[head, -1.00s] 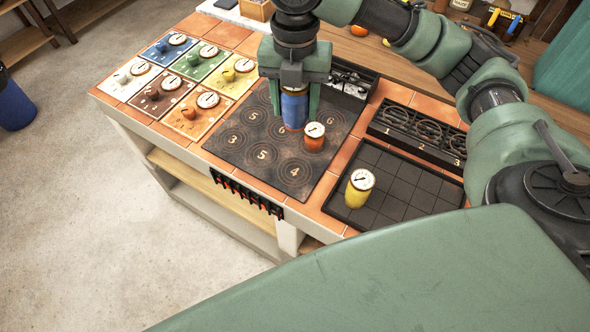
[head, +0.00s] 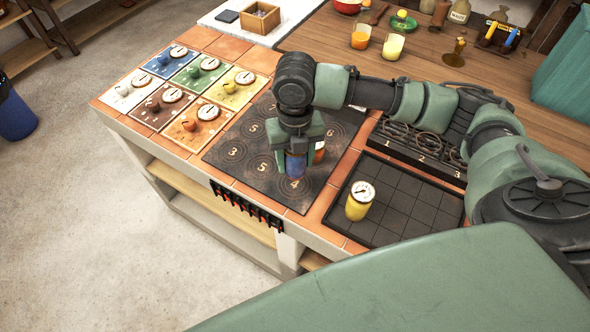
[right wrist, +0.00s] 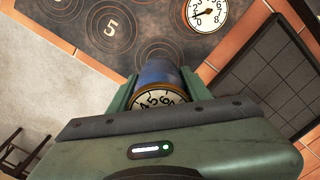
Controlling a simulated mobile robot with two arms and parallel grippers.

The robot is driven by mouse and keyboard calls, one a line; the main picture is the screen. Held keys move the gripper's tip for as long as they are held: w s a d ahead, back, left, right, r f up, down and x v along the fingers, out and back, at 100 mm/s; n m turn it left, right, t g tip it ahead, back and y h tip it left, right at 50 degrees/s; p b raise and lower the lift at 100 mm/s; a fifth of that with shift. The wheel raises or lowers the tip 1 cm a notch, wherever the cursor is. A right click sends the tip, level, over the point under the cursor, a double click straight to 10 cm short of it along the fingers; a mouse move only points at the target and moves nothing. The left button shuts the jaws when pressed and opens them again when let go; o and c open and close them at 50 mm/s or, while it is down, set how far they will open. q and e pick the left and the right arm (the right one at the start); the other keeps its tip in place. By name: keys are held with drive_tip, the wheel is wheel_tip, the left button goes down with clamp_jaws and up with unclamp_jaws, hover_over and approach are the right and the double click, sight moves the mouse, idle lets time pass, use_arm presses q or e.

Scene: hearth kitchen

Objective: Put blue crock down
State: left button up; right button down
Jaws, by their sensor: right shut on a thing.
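My right gripper (head: 296,160) is shut on the blue crock (head: 295,167), which is upright at the front right of the dark numbered hob plate (head: 226,160), by the 4 ring. In the right wrist view the blue crock (right wrist: 158,72) is between my fingers, with its white dial lid (right wrist: 158,98) facing the camera. I cannot tell whether its base touches the plate. An orange crock (head: 319,152) stands just behind, partly hidden by the gripper; its dial (right wrist: 207,14) shows in the wrist view. My left gripper is out of view.
A yellow crock (head: 359,201) stands on the black gridded tray (head: 415,212) at the right. Six coloured tiles with small pots and dials, such as the orange tile (head: 185,138), lie at the left. A trivet rack (head: 425,150) is behind the tray. Hooks (head: 245,203) line the front edge.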

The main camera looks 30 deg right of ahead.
sight(295, 173)
drive_tip(key=shift+f, duration=2.5)
drive_tip(key=c, duration=0.7)
unclamp_jaws()
drive_tip(key=shift+f, duration=0.15)
drive_tip(key=shift+o, duration=0.2)
wheel_tip(295, 173, up, 12)
drive_tip(key=shift+r+b, duration=0.2)
drive_tip(key=shift+b, duration=0.15)
drive_tip(key=shift+f, duration=0.1)
